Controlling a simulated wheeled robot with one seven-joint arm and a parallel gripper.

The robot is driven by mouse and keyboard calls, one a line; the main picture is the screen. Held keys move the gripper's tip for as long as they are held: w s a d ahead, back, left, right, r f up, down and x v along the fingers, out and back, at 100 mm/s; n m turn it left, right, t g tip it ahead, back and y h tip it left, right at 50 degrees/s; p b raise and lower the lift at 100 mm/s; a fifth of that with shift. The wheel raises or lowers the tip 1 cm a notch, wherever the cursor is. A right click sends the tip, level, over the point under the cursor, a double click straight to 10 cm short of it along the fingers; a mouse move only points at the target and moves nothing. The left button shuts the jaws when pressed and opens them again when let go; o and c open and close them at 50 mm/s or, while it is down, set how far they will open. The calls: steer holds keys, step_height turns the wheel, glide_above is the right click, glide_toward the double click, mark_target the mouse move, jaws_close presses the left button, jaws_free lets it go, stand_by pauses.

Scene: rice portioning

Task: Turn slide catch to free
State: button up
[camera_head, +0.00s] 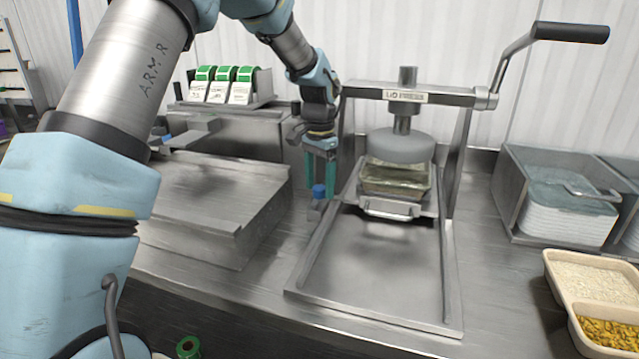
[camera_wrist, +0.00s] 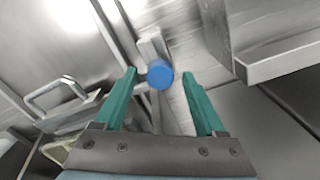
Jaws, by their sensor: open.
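The slide catch has a blue round knob (camera_head: 319,191) at the left side of the press frame. In the wrist view the blue knob (camera_wrist: 160,74) sits on a small metal bar (camera_wrist: 150,47). My gripper (camera_head: 320,180) points down at the catch with its green fingers apart. In the wrist view my gripper (camera_wrist: 160,80) is open, with one finger on each side of the knob. I see a gap between the knob and the right finger; the left finger is closer, and I cannot tell whether it touches.
The lid press (camera_head: 430,96) with a crank handle (camera_head: 571,33) stands right of my gripper. Its sliding tray (camera_head: 375,258) holds a container (camera_head: 395,181) under the plunger. A metal platform (camera_head: 200,195) lies left. Bins (camera_head: 560,200) and a food tray (camera_head: 549,268) are at the right.

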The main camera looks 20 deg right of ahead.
mark_target(320, 187)
step_height(320, 187, up, 11)
steer(key=b, duration=0.2)
stand_by(0.5)
steer(key=shift+f, duration=0.15)
